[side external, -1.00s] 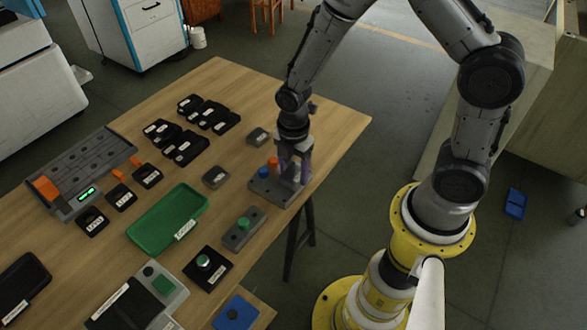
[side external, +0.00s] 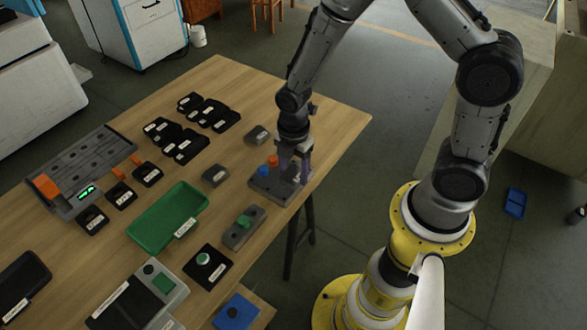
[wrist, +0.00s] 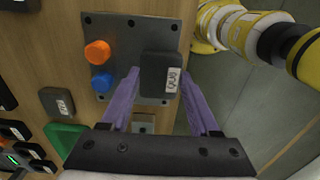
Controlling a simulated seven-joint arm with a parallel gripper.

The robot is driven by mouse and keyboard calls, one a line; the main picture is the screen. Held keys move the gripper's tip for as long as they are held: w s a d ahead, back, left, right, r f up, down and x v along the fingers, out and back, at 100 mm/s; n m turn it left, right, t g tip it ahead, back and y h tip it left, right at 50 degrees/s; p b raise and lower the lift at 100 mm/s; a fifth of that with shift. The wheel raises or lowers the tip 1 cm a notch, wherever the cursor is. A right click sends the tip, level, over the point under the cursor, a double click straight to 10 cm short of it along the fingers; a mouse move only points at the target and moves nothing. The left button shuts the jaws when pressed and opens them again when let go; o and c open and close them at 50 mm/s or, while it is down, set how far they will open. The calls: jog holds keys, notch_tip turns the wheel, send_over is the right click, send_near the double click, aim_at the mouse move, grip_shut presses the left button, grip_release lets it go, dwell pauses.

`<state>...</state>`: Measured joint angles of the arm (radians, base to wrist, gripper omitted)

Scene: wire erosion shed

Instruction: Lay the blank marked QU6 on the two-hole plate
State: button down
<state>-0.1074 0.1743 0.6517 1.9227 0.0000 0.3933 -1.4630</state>
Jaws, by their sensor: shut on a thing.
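The blank (wrist: 158,76) is a dark block with a white label that seems to read QU6, turned sideways. My gripper (wrist: 160,84) has purple fingers shut on its two sides. In the wrist view the blank lies over the right part of a grey plate (wrist: 124,34) with an orange knob (wrist: 97,52) and a blue knob (wrist: 102,82) at its left. I cannot tell whether the blank touches the plate. Any large holes in the plate are hidden. In the side view my gripper (side external: 293,172) is low over this plate (side external: 264,188) at the table's right edge.
A small grey labelled block (wrist: 57,103) lies left of the plate in the wrist view. A green tray (side external: 150,238), a grey plate with a green knob (side external: 238,236) and several dark labelled blocks (side external: 180,146) share the wooden table. The table's far right corner (side external: 335,118) is clear.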

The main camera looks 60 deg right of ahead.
jog(key=shift+f, duration=0.35)
dwell(0.3)
jog(key=shift+c, duration=0.2)
grip_release()
jog(key=shift+o, duration=0.2)
jog(key=shift+r, duration=0.1)
jog(key=shift+r, duration=3.35)
